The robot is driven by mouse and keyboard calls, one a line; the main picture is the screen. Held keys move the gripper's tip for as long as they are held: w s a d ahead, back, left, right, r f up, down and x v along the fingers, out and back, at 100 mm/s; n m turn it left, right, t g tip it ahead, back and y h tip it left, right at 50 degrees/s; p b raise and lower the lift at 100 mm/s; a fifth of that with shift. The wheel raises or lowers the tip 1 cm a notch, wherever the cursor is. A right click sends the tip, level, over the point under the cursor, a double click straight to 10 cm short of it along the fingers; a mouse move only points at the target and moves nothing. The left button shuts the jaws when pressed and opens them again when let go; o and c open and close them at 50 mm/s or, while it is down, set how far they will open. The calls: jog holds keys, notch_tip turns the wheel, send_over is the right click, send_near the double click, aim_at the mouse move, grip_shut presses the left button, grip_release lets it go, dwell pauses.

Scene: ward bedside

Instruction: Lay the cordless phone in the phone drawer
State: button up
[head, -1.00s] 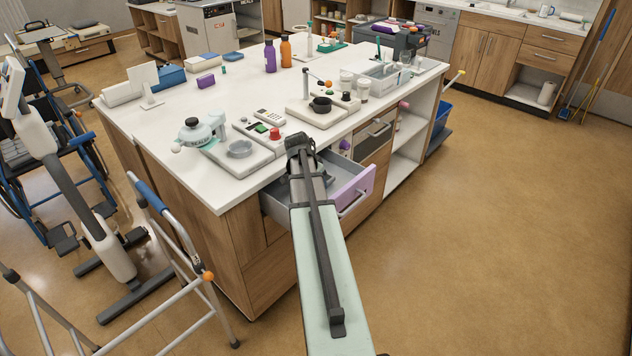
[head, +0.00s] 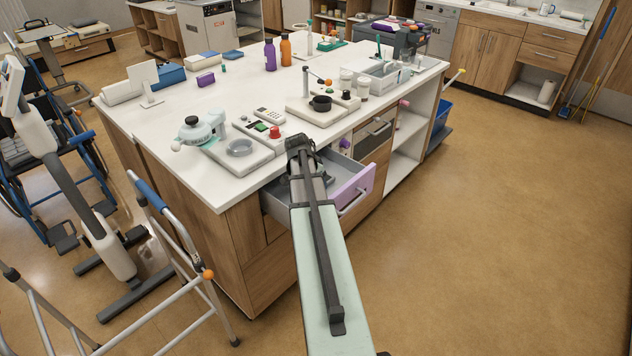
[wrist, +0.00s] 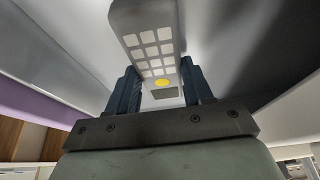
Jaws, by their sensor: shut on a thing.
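The cordless phone (wrist: 146,28) is a grey handset with pale square keys, a yellow button and a small screen. In the wrist view it sits between the two dark fingers of my gripper (wrist: 160,72), which is shut on it. In the head view my gripper (head: 301,146) is over the open phone drawer, and the phone is hidden behind my arm. The phone drawer (head: 355,188) has a lilac front and a grey inside, and is pulled out below the counter's front edge. Whether the phone touches the drawer floor I cannot tell.
A walker (head: 170,230) stands at left. The floor at right is clear.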

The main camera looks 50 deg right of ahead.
jog(key=o, duration=1.6)
jog(key=shift+c, duration=0.2)
jog(key=shift+r, duration=0.1)
jog(key=shift+r, duration=3.95)
